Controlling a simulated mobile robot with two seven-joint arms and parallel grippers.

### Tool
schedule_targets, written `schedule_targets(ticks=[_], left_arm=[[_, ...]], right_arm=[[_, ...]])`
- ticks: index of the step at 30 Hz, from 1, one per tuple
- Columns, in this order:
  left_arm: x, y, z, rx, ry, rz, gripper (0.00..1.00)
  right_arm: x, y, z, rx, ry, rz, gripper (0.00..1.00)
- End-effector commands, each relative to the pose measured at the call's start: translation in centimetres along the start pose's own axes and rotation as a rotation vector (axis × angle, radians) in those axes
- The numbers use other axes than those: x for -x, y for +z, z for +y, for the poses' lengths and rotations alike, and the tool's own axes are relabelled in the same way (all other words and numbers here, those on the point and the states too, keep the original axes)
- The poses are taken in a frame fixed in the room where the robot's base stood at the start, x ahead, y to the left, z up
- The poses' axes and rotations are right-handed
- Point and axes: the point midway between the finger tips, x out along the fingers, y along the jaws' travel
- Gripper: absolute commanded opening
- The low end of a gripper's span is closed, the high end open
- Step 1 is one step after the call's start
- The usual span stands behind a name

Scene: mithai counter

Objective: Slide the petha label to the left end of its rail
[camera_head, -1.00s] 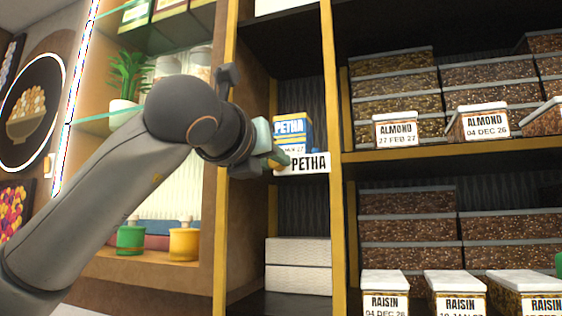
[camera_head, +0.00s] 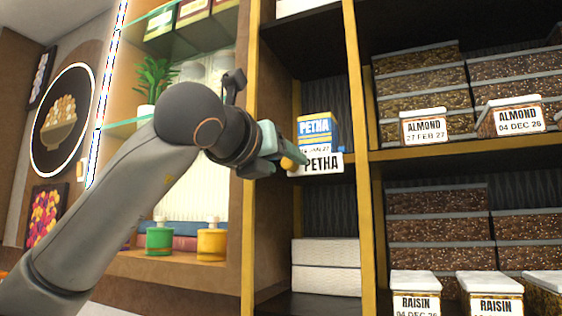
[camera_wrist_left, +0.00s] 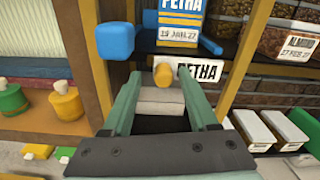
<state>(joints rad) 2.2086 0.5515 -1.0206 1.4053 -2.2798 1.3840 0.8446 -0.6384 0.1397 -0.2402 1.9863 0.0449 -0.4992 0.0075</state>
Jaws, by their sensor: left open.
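The PETHA label (camera_head: 322,164) is a white card with black letters on the shelf's front edge, below a blue and yellow petha box (camera_head: 318,130). It also shows in the left wrist view (camera_wrist_left: 201,72). An orange-yellow knob (camera_wrist_left: 163,76) stands at the label's left side. My left gripper (camera_head: 289,156) is at the label's left end. In the left wrist view my left gripper (camera_wrist_left: 163,92) is open, its fingers on either side of the knob; I cannot tell whether they touch it. The label's left end is partly hidden in the head view. My right gripper is not in view.
A wooden post (camera_head: 365,210) borders the bay on the right. Almond boxes (camera_head: 424,127) and raisin boxes (camera_head: 415,285) fill the shelves beyond it. A blue block (camera_wrist_left: 115,41) is left of the petha box. White boxes (camera_head: 325,266) stand below.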

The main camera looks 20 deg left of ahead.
Motion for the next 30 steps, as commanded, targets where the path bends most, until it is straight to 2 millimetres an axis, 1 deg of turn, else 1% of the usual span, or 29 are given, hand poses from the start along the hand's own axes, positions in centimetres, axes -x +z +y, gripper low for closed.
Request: schedule_targets(ticks=[2,5,9,15,18,21,24,30], left_arm=[[0.4,0.0,0.0,0.0,-0.001,-0.001,0.59],[1.6,-0.1,0.0,0.001,-0.002,-0.003,0.59],[4.5,-0.1,0.0,0.001,-0.003,-0.005,0.59],[8.8,-0.1,0.0,-0.001,-0.002,-0.005,0.59],[10.5,0.0,0.0,0.0,-0.001,-0.005,0.59],[11.7,0.0,0.0,0.0,0.0,-0.002,0.59],[12.3,0.0,0.1,0.001,0.001,-0.002,0.59],[12.5,0.0,0.0,0.001,0.001,-0.001,0.59]], right_arm=[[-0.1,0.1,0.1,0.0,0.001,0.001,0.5],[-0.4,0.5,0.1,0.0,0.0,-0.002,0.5],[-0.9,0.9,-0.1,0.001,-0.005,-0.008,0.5],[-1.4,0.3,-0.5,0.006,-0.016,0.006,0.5],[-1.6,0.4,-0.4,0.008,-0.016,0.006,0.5],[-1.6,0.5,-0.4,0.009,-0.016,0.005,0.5],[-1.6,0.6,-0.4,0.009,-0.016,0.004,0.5],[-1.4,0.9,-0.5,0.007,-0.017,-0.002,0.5]])
